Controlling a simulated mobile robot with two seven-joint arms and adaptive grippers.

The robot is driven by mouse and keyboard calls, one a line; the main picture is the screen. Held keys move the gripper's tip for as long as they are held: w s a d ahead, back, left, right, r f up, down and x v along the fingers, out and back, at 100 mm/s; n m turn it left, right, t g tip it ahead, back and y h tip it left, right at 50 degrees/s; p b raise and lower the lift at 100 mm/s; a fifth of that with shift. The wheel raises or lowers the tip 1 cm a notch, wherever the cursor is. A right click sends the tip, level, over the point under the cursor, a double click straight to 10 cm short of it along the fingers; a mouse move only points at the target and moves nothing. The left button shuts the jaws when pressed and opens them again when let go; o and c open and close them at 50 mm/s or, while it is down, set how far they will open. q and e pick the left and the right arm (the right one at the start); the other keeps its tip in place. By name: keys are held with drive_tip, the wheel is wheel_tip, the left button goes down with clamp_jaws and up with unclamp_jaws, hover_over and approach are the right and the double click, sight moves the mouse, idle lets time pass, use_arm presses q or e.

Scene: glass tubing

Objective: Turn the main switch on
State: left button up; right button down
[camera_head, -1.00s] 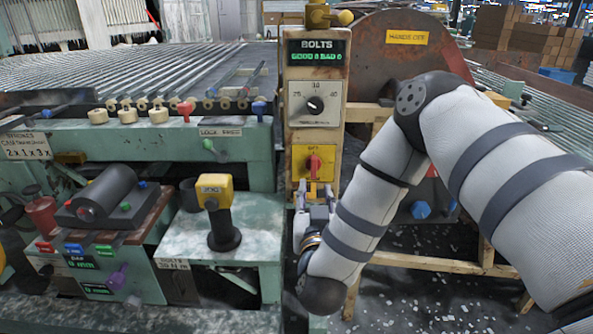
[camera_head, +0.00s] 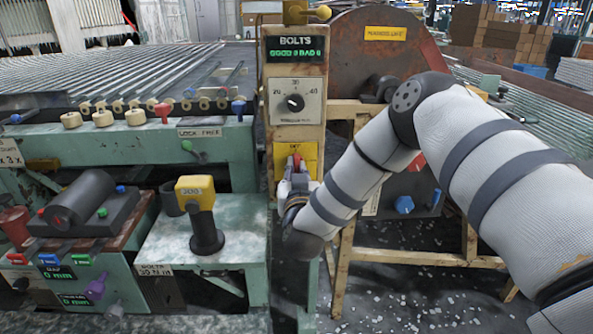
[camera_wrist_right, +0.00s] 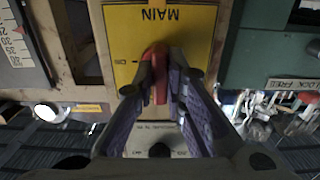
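The main switch is a red handle (camera_head: 297,158) on a yellow plate (camera_head: 312,150) low on the wooden control post. In the right wrist view the red handle (camera_wrist_right: 158,72) stands out from the yellow plate (camera_wrist_right: 118,30), whose word MAIN appears upside down. My right gripper (camera_head: 294,172) is at the plate, with one finger on each side of the handle. In the right wrist view my right gripper (camera_wrist_right: 160,80) appears shut on the handle, its purple pads flanking it; exact contact is partly hidden. My left gripper is not in view.
Above the switch are a dial (camera_head: 295,102) and a BOLTS display (camera_head: 294,50). A green bench (camera_head: 225,250) with a yellow-headed tool (camera_head: 202,215) stands left of the post. A wooden frame (camera_head: 430,258) and a large rusty disc (camera_head: 400,40) are on the right.

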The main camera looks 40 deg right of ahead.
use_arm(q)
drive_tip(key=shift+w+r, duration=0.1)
use_arm(e)
drive_tip(key=shift+m, duration=0.3)
drive_tip(key=m+p, duration=0.1)
drive_tip(key=m, duration=0.2)
drive_tip(key=shift+m, duration=0.4)
drive_tip(key=m, duration=0.5)
drive_tip(key=shift+f+p, duration=0.1)
drive_tip(key=shift+p, duration=0.2)
drive_tip(key=m, duration=0.4)
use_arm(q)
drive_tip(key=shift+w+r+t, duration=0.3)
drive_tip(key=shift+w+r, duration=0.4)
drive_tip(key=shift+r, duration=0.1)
use_arm(e)
drive_tip(key=shift+m, duration=2.2)
drive_tip(key=c, duration=1.6)
unclamp_jaws()
drive_tip(key=shift+c, duration=0.2)
